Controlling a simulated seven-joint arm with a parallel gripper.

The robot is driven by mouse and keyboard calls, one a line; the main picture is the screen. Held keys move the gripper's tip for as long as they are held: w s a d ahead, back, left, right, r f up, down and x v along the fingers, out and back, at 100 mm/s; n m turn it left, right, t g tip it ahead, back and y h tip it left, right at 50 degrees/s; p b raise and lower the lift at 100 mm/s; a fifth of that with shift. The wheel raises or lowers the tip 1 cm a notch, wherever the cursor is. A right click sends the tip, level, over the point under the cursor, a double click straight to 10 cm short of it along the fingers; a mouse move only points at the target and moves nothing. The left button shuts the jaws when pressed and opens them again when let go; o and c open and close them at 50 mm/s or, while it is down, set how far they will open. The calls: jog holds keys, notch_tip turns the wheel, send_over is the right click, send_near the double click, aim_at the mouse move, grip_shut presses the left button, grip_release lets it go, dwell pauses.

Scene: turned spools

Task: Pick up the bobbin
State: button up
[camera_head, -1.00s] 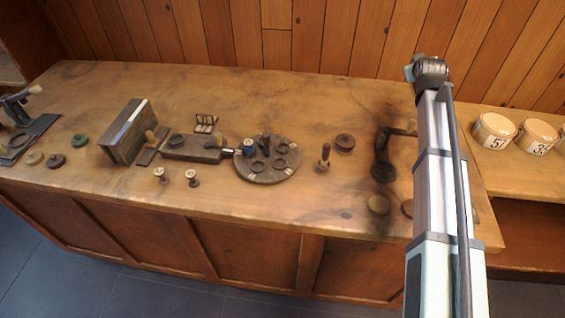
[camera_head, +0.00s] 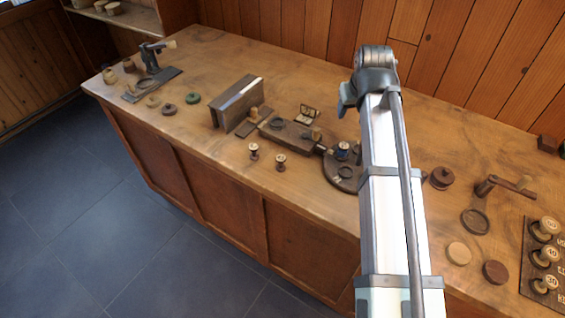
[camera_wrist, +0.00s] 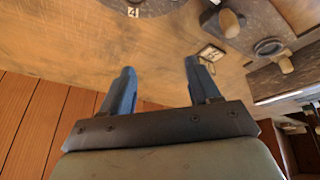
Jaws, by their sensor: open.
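Two small pale-and-dark spools, which look like bobbins, stand upright near the bench's front edge in the head view: one on the left (camera_head: 253,151) and one on the right (camera_head: 280,161). A blue-wound bobbin (camera_head: 342,150) sits on the dark round plate (camera_head: 336,173), which my arm partly covers. I cannot tell which one the task means. My gripper's two blue fingers (camera_wrist: 160,72) are apart in the wrist view with nothing between them, above the bench. In the head view one blue fingertip shows beside my wrist, left of the arm, and the rest is hidden.
A dark slotted block (camera_head: 290,133) adjoins the round plate, with a small hinged frame (camera_head: 307,114) behind it. A tall box-like stand (camera_head: 236,101) is to the left. A crank (camera_head: 500,185) and several discs lie right. The bench's back middle is clear.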

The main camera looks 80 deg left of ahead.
aim_at(281, 158)
jog(key=s+d+r+n+g+h, duration=0.1)
jog(key=s+d, duration=0.1)
jog(key=s, duration=0.8)
jog(key=s+d+n+g+h, duration=0.1)
jog(key=s+d+h, duration=0.15)
jog(key=s, duration=0.75)
jog(key=shift+y, duration=0.35)
jog(key=f, duration=0.5)
jog(key=a+f, duration=0.1)
jog(key=f, duration=0.2)
jog(key=shift+s+f, duration=0.1)
jog(key=shift+s, duration=0.05)
jog(key=shift+s+a+f, duration=0.1)
jog(key=shift+a+f, duration=0.05)
jog(key=shift+f, duration=1.2)
jog(key=shift+a+f, duration=0.15)
jog(key=shift+f, duration=1.15)
jog(key=shift+c, duration=0.2)
jog(key=c, duration=1.1)
